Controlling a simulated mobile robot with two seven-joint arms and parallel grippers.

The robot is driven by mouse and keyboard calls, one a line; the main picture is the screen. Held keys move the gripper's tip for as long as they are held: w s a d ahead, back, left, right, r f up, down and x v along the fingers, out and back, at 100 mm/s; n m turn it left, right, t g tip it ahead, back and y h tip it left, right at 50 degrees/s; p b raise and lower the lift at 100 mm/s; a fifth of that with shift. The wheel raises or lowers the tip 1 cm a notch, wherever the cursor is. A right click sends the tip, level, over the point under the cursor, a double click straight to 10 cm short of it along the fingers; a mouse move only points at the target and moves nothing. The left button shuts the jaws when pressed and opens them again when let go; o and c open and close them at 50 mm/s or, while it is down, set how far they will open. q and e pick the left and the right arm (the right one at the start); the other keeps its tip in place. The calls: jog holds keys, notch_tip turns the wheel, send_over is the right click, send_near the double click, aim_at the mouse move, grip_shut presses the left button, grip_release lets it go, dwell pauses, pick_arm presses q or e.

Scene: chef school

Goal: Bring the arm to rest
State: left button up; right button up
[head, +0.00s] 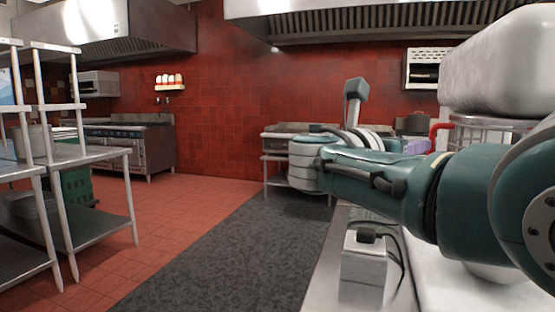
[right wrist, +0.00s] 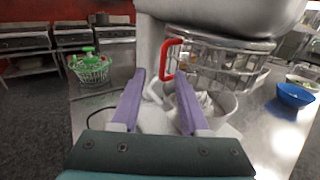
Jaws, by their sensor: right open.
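My right arm (head: 395,185) comes in from the right of the head view, teal and dark, and reaches over the metal counter. Its wrist is bent back, and the purple fingers of my right gripper (head: 408,147) show partly behind the forearm. In the right wrist view the right gripper (right wrist: 158,85) is open, with its two purple fingers apart and nothing held. The fingers point toward a large mixer with a red handle (right wrist: 168,60), a wire guard (right wrist: 225,60) and a bowl (right wrist: 222,105). I cannot tell the exact gap to it. My left gripper is not in view.
The mixer's pale head (head: 490,65) stands close behind my right arm. A white outlet box (head: 364,262) with a cord is on the counter below. A green basket (right wrist: 92,70) and blue bowl (right wrist: 294,95) stand nearby. A metal rack (head: 95,158) is left; the floor between is clear.

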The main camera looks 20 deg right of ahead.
jog(key=s+a+f+m+g+y+p, duration=0.4)
jog(key=s+f+m+y, duration=0.65)
jog(key=s+f, duration=0.75)
jog(key=s+a+r+m+y+p, duration=0.1)
jog(key=s+a+m+y, duration=0.2)
jog(key=s+a+m, duration=0.35)
jog(key=s+a+r+m+y+p, duration=0.1)
jog(key=s+a+m+y+p, duration=0.2)
jog(key=s, duration=0.6)
notch_tip(320, 180, up, 38)
jog(key=a+p, duration=0.1)
jog(key=p, duration=3.5)
jog(key=shift+s+a+t+p, duration=0.2)
jog(key=shift+s+t+p, duration=0.1)
jog(key=shift+p, duration=0.05)
